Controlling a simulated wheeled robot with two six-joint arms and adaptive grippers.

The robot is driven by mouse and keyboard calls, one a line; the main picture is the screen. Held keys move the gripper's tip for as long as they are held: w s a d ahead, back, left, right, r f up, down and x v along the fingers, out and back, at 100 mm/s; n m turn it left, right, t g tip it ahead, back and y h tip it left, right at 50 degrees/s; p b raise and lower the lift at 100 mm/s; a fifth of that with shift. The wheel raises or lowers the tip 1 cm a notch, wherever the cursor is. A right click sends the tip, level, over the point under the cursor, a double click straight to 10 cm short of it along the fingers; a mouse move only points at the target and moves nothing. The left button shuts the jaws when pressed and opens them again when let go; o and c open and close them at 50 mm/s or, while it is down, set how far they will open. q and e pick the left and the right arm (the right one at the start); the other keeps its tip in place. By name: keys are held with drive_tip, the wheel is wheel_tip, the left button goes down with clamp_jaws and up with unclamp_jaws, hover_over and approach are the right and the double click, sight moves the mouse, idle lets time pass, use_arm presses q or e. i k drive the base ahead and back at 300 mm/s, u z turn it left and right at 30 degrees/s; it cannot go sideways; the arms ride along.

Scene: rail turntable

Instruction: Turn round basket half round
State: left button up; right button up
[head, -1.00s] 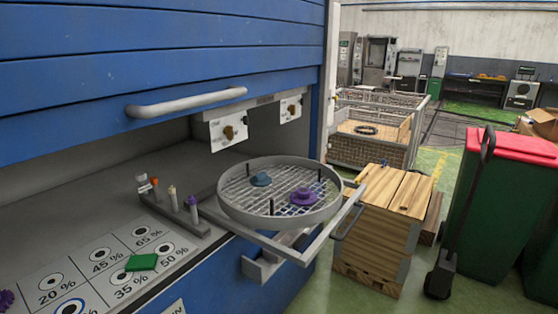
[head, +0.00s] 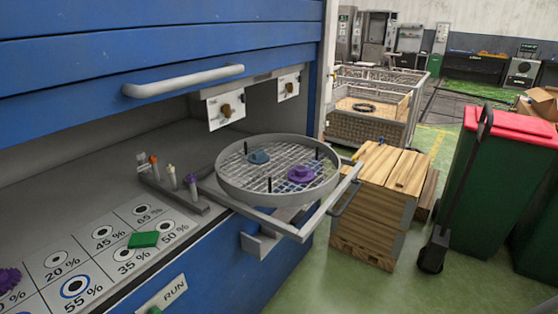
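The round basket (head: 222,190) is a grey ring with a wire mesh floor and several short dark upright pegs. It sits on a grey rail frame (head: 296,232) that sticks out from the blue cabinet. A blue-grey knobbed part (head: 259,157) lies in it toward the back left. A purple knobbed part (head: 300,174) lies toward the front right. Neither of my grippers shows in the head view.
A counter at left has percent-marked circles, a green block (head: 143,239) and a rack with several coloured pegs (head: 172,178). A RUN plate (head: 162,296) is at the front. Wooden crates (head: 375,205) and a red-lidded green bin (head: 500,190) stand right.

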sight(296, 198)
drive_tip(key=z, duration=1.65)
drive_tip(key=i, duration=1.65)
drive_tip(key=u, duration=1.05)
